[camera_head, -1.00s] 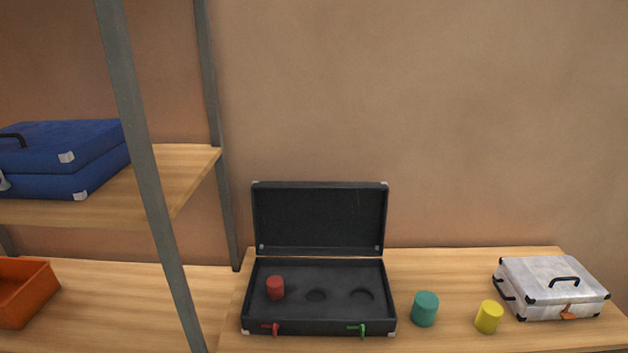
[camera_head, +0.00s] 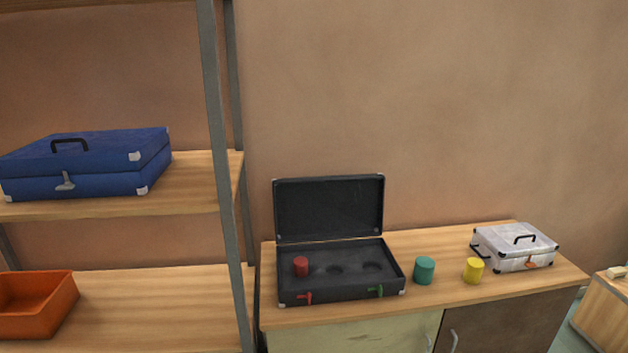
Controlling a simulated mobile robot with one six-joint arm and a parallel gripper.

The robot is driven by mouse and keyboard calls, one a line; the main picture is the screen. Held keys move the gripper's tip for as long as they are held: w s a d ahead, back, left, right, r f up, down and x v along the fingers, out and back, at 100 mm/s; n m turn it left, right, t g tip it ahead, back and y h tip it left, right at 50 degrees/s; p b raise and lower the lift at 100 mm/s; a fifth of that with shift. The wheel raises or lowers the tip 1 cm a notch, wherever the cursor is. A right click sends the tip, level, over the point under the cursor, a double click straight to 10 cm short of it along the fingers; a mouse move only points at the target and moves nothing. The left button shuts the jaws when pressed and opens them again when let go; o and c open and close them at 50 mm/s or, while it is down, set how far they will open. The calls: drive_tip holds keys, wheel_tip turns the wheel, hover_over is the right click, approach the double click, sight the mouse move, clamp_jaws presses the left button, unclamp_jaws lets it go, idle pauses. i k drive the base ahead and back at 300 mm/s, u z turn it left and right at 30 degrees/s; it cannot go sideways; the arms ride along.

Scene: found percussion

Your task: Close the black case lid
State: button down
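The black case (camera_head: 340,286) stands on a wooden cabinet top, with its lid (camera_head: 330,208) raised upright at the back. A red cylinder (camera_head: 301,266) stands in the left part of the case, beside two empty round recesses. My gripper is not in view.
A teal cylinder (camera_head: 424,270), a yellow cylinder (camera_head: 473,270) and a white case (camera_head: 514,249), shut, stand to the right on the cabinet top (camera_head: 500,292). A shelf with a grey post (camera_head: 222,180) at left holds a blue case (camera_head: 85,165) and an orange bin (camera_head: 38,302).

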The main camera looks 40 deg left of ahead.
sight(338, 207)
drive_tip(key=z, duration=0.1)
drive_tip(key=k, duration=1.2)
drive_tip(key=u, duration=1.7)
drive_tip(key=i, duration=1.05)
drive_tip(key=z, duration=0.05)
